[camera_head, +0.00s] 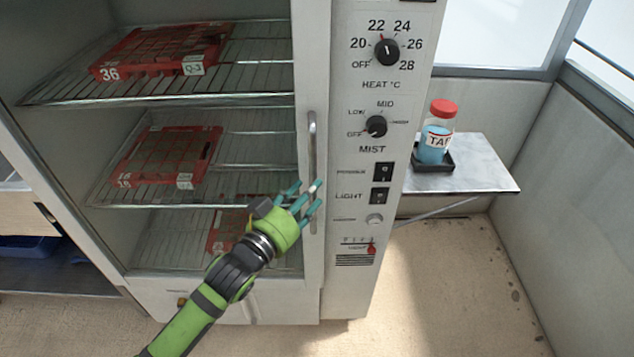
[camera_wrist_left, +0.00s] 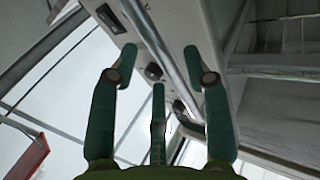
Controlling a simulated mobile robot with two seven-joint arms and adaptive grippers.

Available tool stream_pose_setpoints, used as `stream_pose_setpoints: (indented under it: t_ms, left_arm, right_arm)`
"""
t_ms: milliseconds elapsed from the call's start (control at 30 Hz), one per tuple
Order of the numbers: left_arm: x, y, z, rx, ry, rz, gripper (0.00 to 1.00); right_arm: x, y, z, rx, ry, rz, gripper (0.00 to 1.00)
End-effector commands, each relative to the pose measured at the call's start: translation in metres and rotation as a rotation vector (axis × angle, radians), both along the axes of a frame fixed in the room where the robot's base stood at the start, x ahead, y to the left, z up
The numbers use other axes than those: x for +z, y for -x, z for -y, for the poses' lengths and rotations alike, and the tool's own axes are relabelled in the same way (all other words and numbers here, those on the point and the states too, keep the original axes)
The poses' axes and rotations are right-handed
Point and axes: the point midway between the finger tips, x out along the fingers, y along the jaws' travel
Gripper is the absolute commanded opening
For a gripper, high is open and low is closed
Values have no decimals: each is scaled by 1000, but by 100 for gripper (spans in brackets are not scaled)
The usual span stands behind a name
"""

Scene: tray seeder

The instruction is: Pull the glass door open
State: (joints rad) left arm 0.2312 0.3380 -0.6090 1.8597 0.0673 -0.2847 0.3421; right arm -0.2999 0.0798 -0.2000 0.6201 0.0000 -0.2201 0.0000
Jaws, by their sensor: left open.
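The glass door (camera_head: 311,262) closes the front of a tall white cabinet, with wire shelves showing through it. Its vertical metal bar handle (camera_head: 312,150) is on the right side of the door, beside the control panel. My left gripper (camera_head: 304,198) is open at the lower part of the handle, its teal fingers spread. In the left wrist view the handle (camera_wrist_left: 160,50) runs diagonally between the spread fingers of the gripper (camera_wrist_left: 162,75). I cannot tell whether any finger touches the bar. My right gripper is not in view.
Red trays (camera_head: 135,158) stand on the wire shelves (camera_head: 258,122). The control panel (camera_head: 350,200) carries knobs and switches. On the right, a side shelf (camera_head: 490,165) holds a red-capped bottle (camera_head: 437,130) of blue liquid. The floor (camera_head: 450,290) in front is clear.

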Motion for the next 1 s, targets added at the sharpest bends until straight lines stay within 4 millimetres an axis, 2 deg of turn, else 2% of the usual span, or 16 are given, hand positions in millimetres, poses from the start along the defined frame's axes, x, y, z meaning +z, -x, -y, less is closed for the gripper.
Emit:
stream_pose_setpoints:
  t_ms: [200, 567, 700, 1000]
  left_arm:
    - [1, -22, 15, 0, 1, 0, 48]
    - [0, -26, 18, 0, 0, 0, 48]
    - [0, -26, 18, 0, 0, 0, 0]
    - [0, -24, 17, -2, -1, -2, 0]
  right_arm:
    - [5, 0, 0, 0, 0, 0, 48]
    - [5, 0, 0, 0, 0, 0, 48]
    - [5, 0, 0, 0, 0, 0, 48]
    - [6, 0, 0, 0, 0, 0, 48]
